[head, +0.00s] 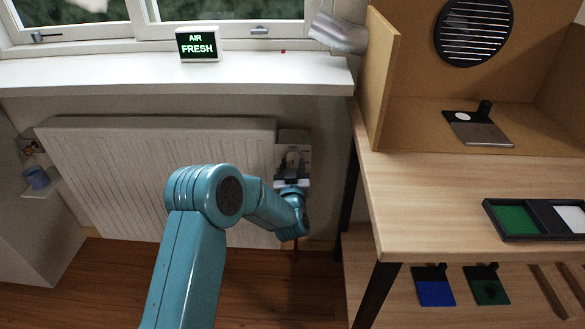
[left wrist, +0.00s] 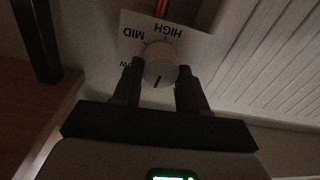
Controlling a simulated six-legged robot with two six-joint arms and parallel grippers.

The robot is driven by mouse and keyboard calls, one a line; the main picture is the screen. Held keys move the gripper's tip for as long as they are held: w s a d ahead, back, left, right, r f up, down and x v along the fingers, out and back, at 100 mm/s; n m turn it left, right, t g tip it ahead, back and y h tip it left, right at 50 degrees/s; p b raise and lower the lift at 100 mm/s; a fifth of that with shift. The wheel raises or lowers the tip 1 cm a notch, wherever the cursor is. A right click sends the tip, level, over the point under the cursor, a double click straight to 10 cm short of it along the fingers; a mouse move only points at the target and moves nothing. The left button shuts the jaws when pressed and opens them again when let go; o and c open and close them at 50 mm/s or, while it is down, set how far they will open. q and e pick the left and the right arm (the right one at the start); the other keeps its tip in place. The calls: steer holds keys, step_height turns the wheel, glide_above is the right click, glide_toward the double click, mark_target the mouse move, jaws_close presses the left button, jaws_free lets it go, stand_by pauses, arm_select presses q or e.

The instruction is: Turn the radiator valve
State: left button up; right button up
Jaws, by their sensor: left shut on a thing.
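The white radiator (head: 150,165) hangs on the wall under the window sill. Its valve is a pale round knob (left wrist: 160,64) on a white plate (left wrist: 205,45). The plate reads MID and HIGH upside down, and a partly covered word sits at the left. A dark line on the knob points toward the bottom of the left wrist view. In the head view the plate (head: 281,151) is at the radiator's right end. My left gripper (head: 292,180) is shut on the knob, with one dark finger on each side of it. My right gripper is not in view.
A wooden desk (head: 415,225) stands to the right, its dark leg (head: 375,295) near the valve. A lit AIR FRESH sign (head: 198,45) is on the sill (head: 120,72). An orange-red pipe (left wrist: 161,8) passes behind the plate.

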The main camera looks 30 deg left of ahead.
arm_select(q)
steer(key=m, duration=0.5)
steer(key=shift+f+b, duration=0.1)
steer(key=shift+b, duration=0.25)
steer(key=m, duration=0.5)
steer(key=shift+d+f, duration=0.1)
steer(key=shift+m, duration=0.4)
steer(key=o, duration=1.1)
steer(key=shift+t, duration=0.3)
steer(key=shift+c, duration=0.2)
steer(key=p+v, duration=0.2)
steer(key=v, duration=1.4)
steer(key=shift+s, duration=0.15)
